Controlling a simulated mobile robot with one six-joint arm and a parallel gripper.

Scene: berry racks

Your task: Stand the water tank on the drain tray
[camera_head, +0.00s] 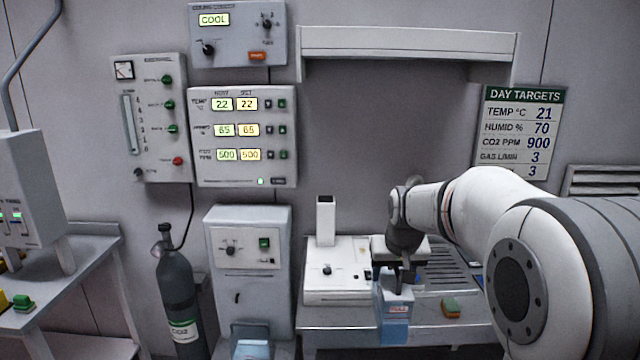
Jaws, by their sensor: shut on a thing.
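The water tank (394,329) is a pale blue, see-through box with a grey upper part and a small red-and-white label. My gripper (402,284) is shut on its top and holds it upright at the bench's front edge. The drain tray (454,278) is a dark slatted panel on the bench, to the right of and behind the tank. My gripper and arm hide part of the tray. Whether the tank's underside touches anything cannot be told.
A white unit with a chimney (326,222) stands on the bench left of the tank. A green-and-orange sponge-like block (451,307) lies on the bench right of the tank. A grey gas cylinder (176,290) and a floor cabinet (249,262) stand further left.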

